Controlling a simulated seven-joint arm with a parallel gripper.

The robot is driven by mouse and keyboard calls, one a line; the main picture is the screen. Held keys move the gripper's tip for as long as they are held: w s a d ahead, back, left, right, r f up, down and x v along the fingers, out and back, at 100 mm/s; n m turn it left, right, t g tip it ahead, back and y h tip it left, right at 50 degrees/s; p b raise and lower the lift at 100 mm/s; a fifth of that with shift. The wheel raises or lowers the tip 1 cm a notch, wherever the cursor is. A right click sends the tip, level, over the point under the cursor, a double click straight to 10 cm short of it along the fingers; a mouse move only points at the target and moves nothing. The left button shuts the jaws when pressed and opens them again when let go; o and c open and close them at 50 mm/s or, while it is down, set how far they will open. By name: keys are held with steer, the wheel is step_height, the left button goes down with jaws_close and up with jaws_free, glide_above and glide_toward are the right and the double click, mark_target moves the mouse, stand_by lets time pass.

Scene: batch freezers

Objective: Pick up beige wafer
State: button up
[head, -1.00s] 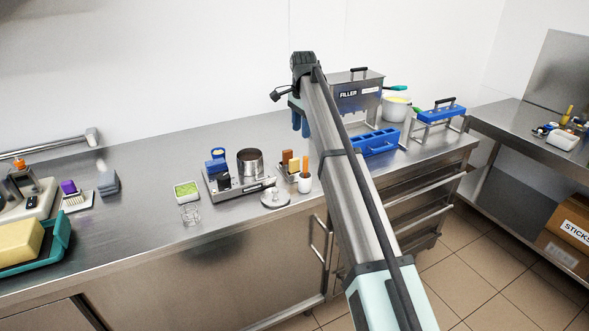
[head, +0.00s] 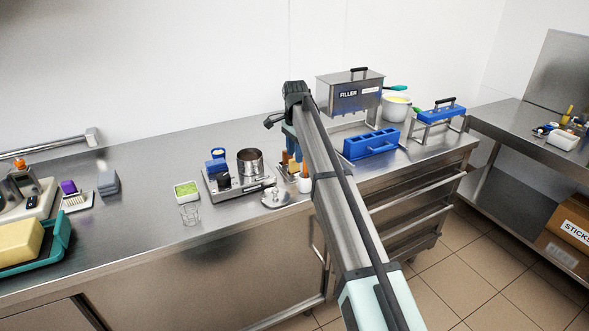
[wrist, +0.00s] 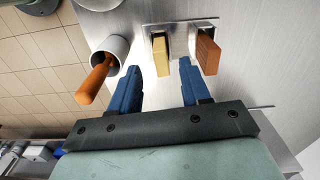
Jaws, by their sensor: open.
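The beige wafer (wrist: 161,56) stands upright in a small metal holder (wrist: 178,27), beside a brown wafer (wrist: 208,54). In the head view the beige wafer (head: 294,166) is partly hidden by my gripper. My gripper (wrist: 158,70) is open, its two blue fingers pointing down toward the holder. In the wrist view the beige wafer lies between the lines of the two fingers, just ahead of the tips. Nothing is held. I cannot tell the exact height of the fingertips above it.
A white cup (wrist: 111,50) with an orange-handled tool stands close left of the fingers in the wrist view. A metal pot (head: 250,162) on a scale-like base and a round metal lid (head: 275,198) are nearby. A blue tray (head: 371,144) and the filler (head: 350,93) stand to the right.

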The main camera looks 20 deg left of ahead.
mark_target(294, 163)
step_height(294, 163, down, 5)
steer(key=shift+a+r, duration=0.1)
steer(key=shift+a, duration=0.05)
jaws_close()
stand_by(0.5)
